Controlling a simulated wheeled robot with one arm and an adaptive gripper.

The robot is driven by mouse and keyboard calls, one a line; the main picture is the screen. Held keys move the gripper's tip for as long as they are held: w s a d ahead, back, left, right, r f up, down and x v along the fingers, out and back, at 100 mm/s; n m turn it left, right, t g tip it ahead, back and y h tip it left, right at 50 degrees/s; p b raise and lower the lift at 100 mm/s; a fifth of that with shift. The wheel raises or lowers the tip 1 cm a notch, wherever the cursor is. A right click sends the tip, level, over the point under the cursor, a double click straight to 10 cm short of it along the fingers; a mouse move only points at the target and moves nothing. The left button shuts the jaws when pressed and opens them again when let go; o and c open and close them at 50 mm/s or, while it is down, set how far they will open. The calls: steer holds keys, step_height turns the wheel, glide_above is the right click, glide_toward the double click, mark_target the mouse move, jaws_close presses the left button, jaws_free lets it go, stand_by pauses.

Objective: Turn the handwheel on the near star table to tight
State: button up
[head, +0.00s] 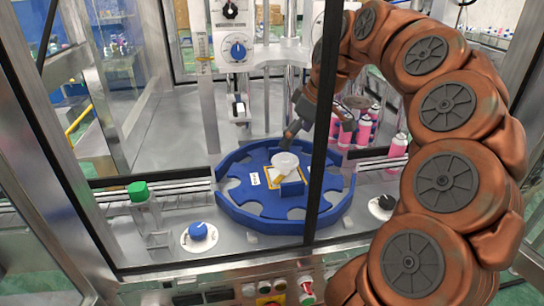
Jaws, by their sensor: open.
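The near star table (240,207) is a blue disc with scalloped notches, standing in the middle of the machine bed. A pale round handwheel (285,160) sits near its centre, above a yellow-edged plate and beside a small blue block. Its pointer or setting cannot be read. My gripper (317,128) is open just above and behind the handwheel. One dark finger reaches down close to the wheel's back edge; I cannot tell whether it touches. The dark upright frame bar hides part of the gripper and of the table's right side.
The dark frame bar (319,180) stands in front of the table. Pink cans (364,130) stand behind right. A blue-knob dial (238,51) is above.

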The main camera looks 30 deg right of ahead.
mark_target(285, 158)
steer(key=shift+w+d, duration=0.15)
steer(key=shift+d, duration=0.1)
steer(key=shift+w+d+f, duration=0.1)
steer(key=shift+w+f, duration=0.05)
steer(key=shift+f, duration=0.4)
steer(key=shift+p+x, duration=0.85)
steer(key=shift+x, duration=2.4)
